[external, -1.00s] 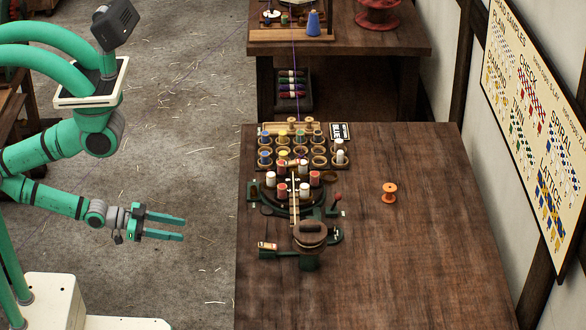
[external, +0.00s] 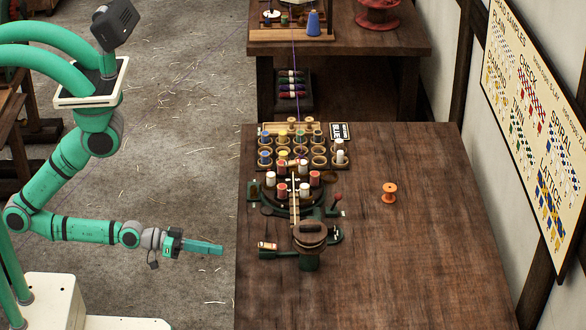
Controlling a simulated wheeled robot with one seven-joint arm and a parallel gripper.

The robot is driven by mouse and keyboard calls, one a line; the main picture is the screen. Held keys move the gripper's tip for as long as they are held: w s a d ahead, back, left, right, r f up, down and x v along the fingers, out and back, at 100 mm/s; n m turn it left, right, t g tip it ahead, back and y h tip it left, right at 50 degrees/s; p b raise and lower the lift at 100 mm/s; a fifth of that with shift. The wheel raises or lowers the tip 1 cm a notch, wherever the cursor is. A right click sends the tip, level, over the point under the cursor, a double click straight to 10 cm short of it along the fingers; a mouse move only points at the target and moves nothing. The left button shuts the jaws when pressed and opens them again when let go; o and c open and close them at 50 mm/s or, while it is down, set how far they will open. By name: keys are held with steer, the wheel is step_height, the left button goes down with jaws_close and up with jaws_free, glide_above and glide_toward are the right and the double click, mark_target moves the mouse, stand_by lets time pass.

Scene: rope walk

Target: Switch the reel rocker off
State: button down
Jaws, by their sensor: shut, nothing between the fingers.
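A dark green rope machine (external: 282,254) stands at the table's left side, with a ring of red and white bobbins and a round brown-topped reel (external: 310,233) at its front. The fingers point right toward the machine.
A wooden rack (external: 262,167) of spools and cups stands behind the machine, beside a BLUE sign (external: 340,131). A lever with a red knob (external: 337,197) is at the machine's right. An orange spool (external: 389,193) stands farther right. The table's front right is clear.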

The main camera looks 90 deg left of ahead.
steer(key=w+d+r+h, duration=0.1)
steer(key=w+d, duration=0.1)
steer(key=w, duration=0.1)
steer(key=w+d+r+h, duration=0.1)
steer(key=w+d, duration=0.2)
steer(key=w, duration=0.1)
steer(key=w+d+r+h, duration=0.1)
steer(key=w+d+r, duration=0.1)
steer(key=w, duration=0.1)
steer(key=shift+w+d+t, duration=0.25)
steer(key=shift+d+t, duration=0.05)
steer(key=w+d+r+m+g+h, duration=0.3)
steer(key=d+r+m+g+h, duration=0.1)
steer(key=d+r+m, duration=0.25)
steer(key=w+d+r+m+g+h, duration=0.3)
steer(key=w+d+r+m+g, duration=0.15)
steer(key=d, duration=0.35)
steer(key=w+d+r+m+g+h, duration=0.2)
steer(key=d+r+m+g+h, duration=0.25)
steer(key=d+r+m, duration=0.2)
steer(key=a+f+m+g+y, duration=0.4)
steer(key=a+f+g+y, duration=0.15)
steer(key=a+y, duration=0.95)
steer(key=a, duration=1.5)
steer(key=shift+s+a+r+g+y, duration=0.25)
steer(key=shift+s+r+g+y, duration=0.1)
steer(key=shift+g, duration=0.1)
